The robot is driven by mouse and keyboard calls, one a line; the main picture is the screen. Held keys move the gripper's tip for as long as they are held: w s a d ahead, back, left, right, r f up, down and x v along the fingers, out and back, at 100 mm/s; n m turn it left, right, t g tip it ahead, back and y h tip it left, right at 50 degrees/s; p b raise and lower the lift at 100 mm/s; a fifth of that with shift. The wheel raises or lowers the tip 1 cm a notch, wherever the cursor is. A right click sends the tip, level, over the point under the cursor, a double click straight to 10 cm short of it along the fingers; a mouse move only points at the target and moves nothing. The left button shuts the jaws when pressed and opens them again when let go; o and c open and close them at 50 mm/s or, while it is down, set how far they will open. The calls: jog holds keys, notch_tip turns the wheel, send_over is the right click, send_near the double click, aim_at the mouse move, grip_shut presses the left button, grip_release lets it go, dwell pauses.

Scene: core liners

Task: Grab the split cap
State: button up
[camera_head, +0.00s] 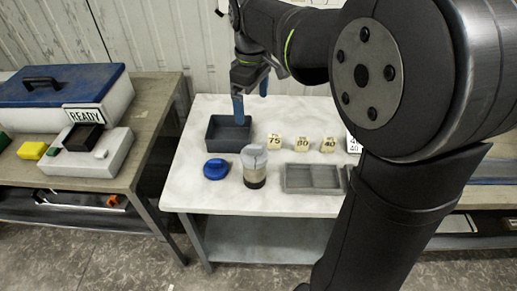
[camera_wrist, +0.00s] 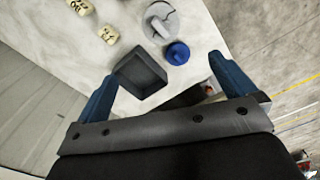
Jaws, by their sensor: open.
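A round blue cap with a raised grip (camera_head: 215,169) lies on the white table, left of a clear jar (camera_head: 255,176) with a grey ridged lid (camera_head: 254,156). I cannot tell from the pictures which of the two is the split cap. The wrist view also shows the blue cap (camera_wrist: 178,53) and the grey lid (camera_wrist: 160,22). My gripper (camera_head: 251,103) is open and empty, its blue fingers pointing down above the dark square tray (camera_head: 212,133), behind the cap and jar. In the wrist view, the tray (camera_wrist: 138,92) shows between the fingers.
Several cream number blocks (camera_head: 302,144) stand in a row right of the dark tray. A grey divided tray (camera_head: 313,191) lies in front of them. My arm hides the table's right part. A left bench (camera_head: 75,183) holds a blue-lidded box (camera_head: 62,86).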

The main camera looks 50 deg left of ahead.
aim_at(252, 149)
notch_tip(252, 149, down, 18)
jog(key=m, duration=0.4)
jog(key=shift+a, duration=0.15)
dwell(0.3)
jog(key=shift+r, duration=0.1)
jog(key=c, duration=1)
